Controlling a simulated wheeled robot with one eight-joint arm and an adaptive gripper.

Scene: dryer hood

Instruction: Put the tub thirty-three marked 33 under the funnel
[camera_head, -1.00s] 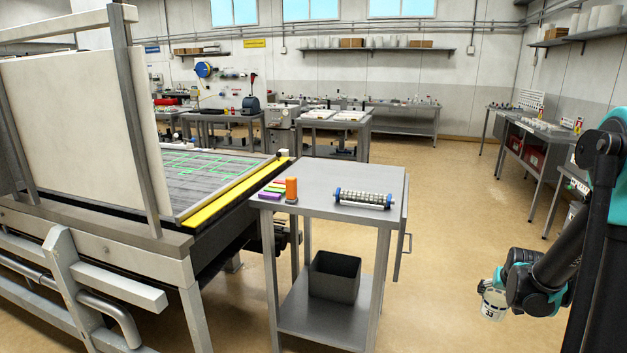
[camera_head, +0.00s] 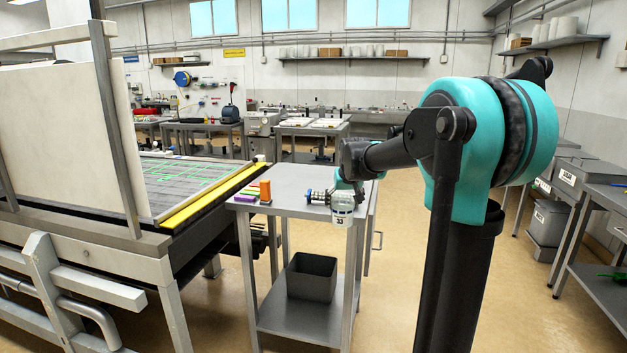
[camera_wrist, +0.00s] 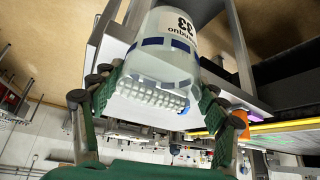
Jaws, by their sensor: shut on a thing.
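Tub 33 (camera_head: 342,208) is a small whitish tub with blue marks and a white label reading 33. My gripper (camera_head: 347,187) is shut on it and holds it in the air in front of the metal cart's right part. In the wrist view the tub (camera_wrist: 165,60) sits between the green fingers of my gripper (camera_wrist: 152,98), and its label shows upside down. No funnel can be made out in either view.
The metal cart (camera_head: 290,180) carries an orange cylinder (camera_head: 265,191), coloured blocks and a roller (camera_head: 318,197) partly hidden by my gripper. A dark bin (camera_head: 311,277) stands on its lower shelf. A yellow-edged conveyor (camera_head: 205,195) is at left. Floor right of the cart is open.

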